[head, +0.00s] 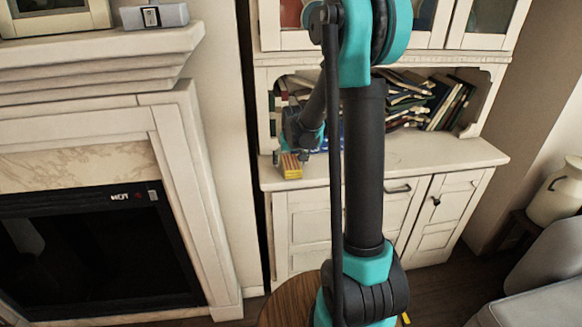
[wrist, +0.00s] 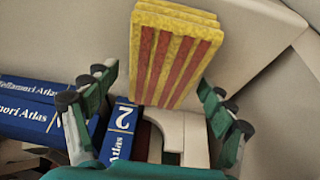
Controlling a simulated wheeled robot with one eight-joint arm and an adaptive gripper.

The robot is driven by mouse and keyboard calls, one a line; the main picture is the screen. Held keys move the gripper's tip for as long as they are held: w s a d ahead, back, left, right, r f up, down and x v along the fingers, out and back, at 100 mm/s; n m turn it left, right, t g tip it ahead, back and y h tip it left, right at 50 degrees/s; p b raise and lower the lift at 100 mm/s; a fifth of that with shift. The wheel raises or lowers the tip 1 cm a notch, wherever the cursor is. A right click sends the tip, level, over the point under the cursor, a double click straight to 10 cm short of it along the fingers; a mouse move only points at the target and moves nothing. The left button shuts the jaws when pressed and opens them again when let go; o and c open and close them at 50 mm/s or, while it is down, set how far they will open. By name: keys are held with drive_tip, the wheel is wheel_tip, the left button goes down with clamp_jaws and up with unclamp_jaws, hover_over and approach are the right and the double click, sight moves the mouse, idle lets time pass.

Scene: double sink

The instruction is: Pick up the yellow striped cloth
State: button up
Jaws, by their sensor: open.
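The yellow striped cloth (head: 290,166) is a folded block, yellow with red stripes, on the left front corner of the white cabinet's counter. In the wrist view the cloth (wrist: 172,55) fills the upper middle, just beyond the fingertips. My gripper (head: 304,154) is right beside and slightly above the cloth in the head view. In the wrist view my gripper (wrist: 160,85) is open, with green-and-black fingers left and right of the cloth's near part. I cannot tell whether a finger touches it. Nothing is held.
Blue atlas books (wrist: 40,118) lie left of and below the fingers in the wrist view. Shelved books (head: 430,100) stand behind my arm. The counter (head: 430,155) is clear to the right. A fireplace (head: 90,190) is at left, a grey sofa (head: 545,285) at right.

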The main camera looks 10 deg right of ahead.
sight(291, 160)
drive_tip(key=shift+f, duration=0.25)
drive_tip(key=shift+c, duration=0.3)
drive_tip(key=c, duration=1.1)
drive_tip(key=shift+r, duration=0.1)
wheel_tip(291, 160, up, 20)
drive_tip(key=shift+r, duration=0.2)
